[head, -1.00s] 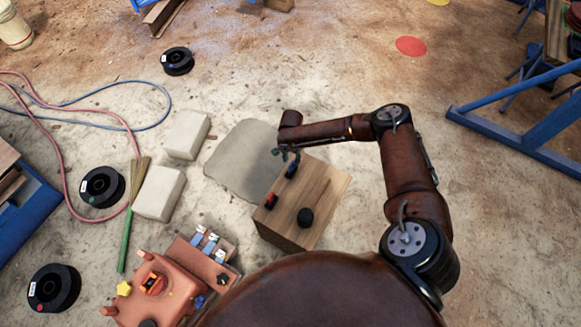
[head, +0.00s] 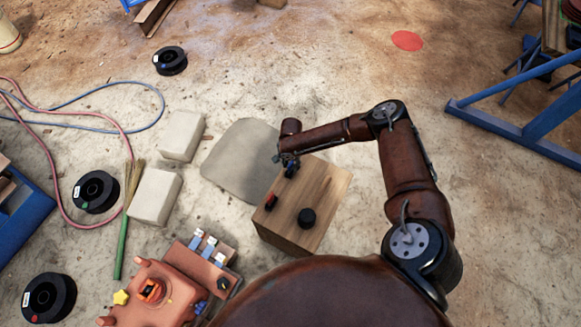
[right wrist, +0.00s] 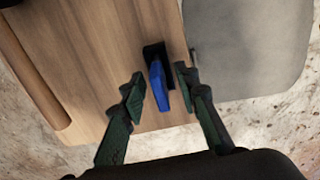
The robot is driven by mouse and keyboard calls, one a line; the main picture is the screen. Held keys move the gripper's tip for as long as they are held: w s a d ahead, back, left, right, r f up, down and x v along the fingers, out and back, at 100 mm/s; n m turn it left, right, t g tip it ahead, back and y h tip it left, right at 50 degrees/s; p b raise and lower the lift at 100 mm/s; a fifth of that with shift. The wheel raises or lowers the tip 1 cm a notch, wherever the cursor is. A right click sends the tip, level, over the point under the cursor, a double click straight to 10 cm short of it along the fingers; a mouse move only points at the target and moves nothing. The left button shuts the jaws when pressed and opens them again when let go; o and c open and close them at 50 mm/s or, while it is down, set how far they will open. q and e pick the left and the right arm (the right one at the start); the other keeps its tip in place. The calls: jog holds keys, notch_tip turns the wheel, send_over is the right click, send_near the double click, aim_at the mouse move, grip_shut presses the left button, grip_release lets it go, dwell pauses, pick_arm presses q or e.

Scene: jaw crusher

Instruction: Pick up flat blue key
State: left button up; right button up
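The flat blue key (right wrist: 157,82) stands in a dark slot near the edge of the wooden box (head: 325,185). In the head view the key (head: 291,171) is partly covered by my right gripper (head: 286,160). In the right wrist view my right gripper (right wrist: 161,91) is open, with one green-black finger on each side of the key. A gap shows between the left finger and the key; the right finger is closer, and I cannot tell whether it touches. My left gripper is not in view.
On the box are a red piece (head: 271,202) and a black knob (head: 306,218). An orange machine (head: 165,290) with several levers stands to the left. A grey slab (head: 240,160) lies behind the box, pale blocks (head: 155,196) farther left.

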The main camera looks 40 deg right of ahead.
jog(key=shift+c, duration=0.7)
grip_shut()
jog(key=shift+r, duration=0.15)
